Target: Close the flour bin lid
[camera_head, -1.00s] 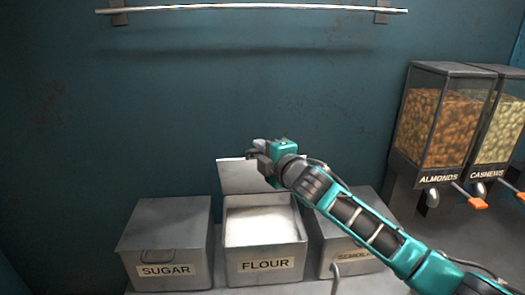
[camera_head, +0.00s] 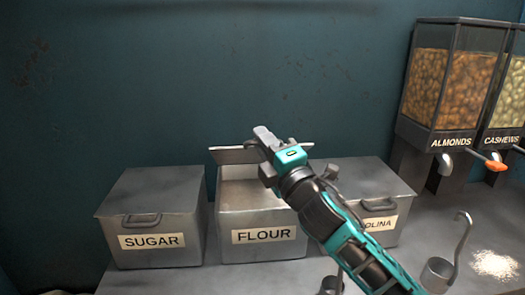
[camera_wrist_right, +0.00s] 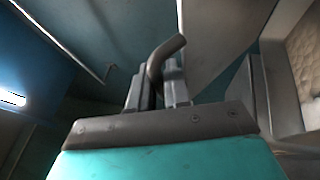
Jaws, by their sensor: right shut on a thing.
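The flour bin (camera_head: 235,218) is a grey metal box with a FLOUR label, between two other bins. Its grey lid (camera_head: 229,156) stands raised at the back, tilted forward over the opening. My right gripper (camera_head: 264,137) is at the lid's top edge and hides part of the lid and opening. In the right wrist view, the gripper (camera_wrist_right: 157,88) is shut on the curved lid handle (camera_wrist_right: 165,52), with the lid panel (camera_wrist_right: 222,35) behind it. White flour (camera_wrist_right: 305,50) shows inside the bin at right. My left gripper is not in view.
The closed sugar bin (camera_head: 160,215) stands at left and the closed semolina bin (camera_head: 365,180) at right, close beside the flour bin. Almond (camera_head: 440,90) and cashew (camera_head: 508,105) dispensers are at far right. A metal ladle (camera_head: 440,268) and spilled white powder (camera_head: 495,264) are on the counter.

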